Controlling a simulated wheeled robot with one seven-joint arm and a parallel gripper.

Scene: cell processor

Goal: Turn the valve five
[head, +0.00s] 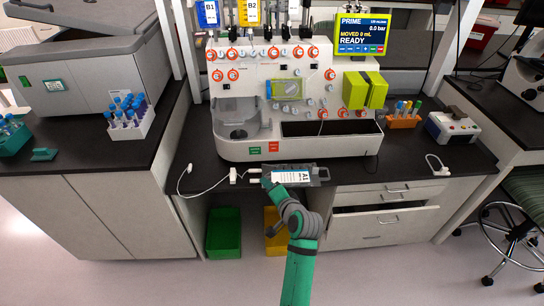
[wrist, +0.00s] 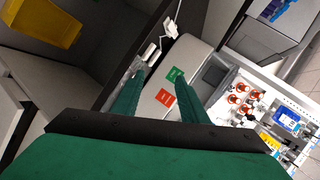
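The cell processor (head: 255,146) is a white machine on the dark counter, with several round red-orange valves (head: 232,54) on its front panel. More valves run down its right side. I cannot read valve numbers, so I cannot tell which is valve five. In the wrist view, several valves (wrist: 232,98) show at the right, tilted. My gripper (head: 267,181) is low at the counter's front edge, below and apart from the valves. In the wrist view, my gripper's two green fingers (wrist: 159,78) are spread with nothing between them.
A bag labelled A1 (head: 291,177) lies beside my gripper at the counter edge, with a white cable (head: 207,190) to the left. A screen (head: 362,32) reads PRIME, READY. A yellow-green block (head: 355,91) sticks out at the panel's right. Green START and red STOP-like labels sit low on the machine.

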